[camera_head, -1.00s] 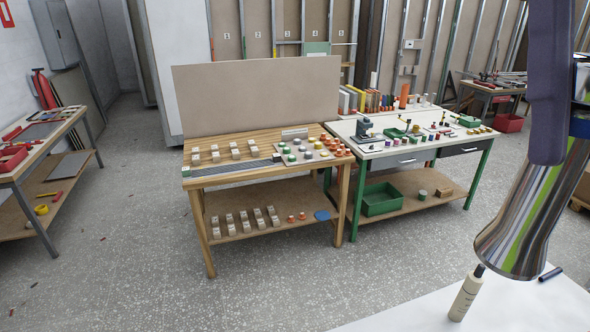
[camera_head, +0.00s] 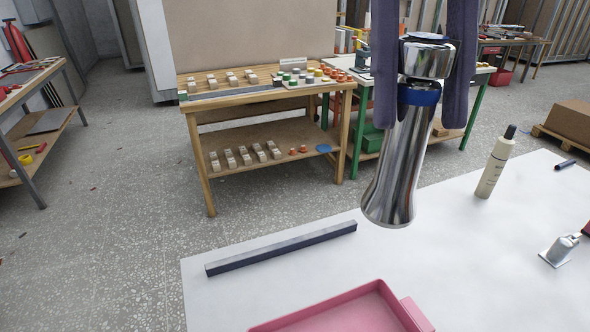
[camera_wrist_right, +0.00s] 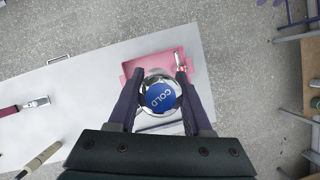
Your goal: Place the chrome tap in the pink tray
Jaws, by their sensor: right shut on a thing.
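My right gripper (camera_head: 418,50) is shut on the chrome tap (camera_head: 398,165), a shiny flared body with a blue band, and holds it in the air. The tap hangs wide end down, slightly tilted. In the right wrist view, its blue cap (camera_wrist_right: 161,97) marked COLD sits between the dark fingers. The pink tray (camera_head: 385,297) lies on the white table at the bottom of the head view, partly cut off. It also shows beyond the tap in the right wrist view (camera_wrist_right: 133,68). The tap appears apart from the tray. My left gripper is not in view.
On the white table (camera_head: 450,255) are a dark grey bar (camera_head: 283,248), a cream bottle with a black cap (camera_head: 495,165), a small dark cylinder (camera_head: 565,165) and a metal tool (camera_head: 558,250) at the right edge. A wooden bench (camera_head: 265,105) stands beyond a floor gap.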

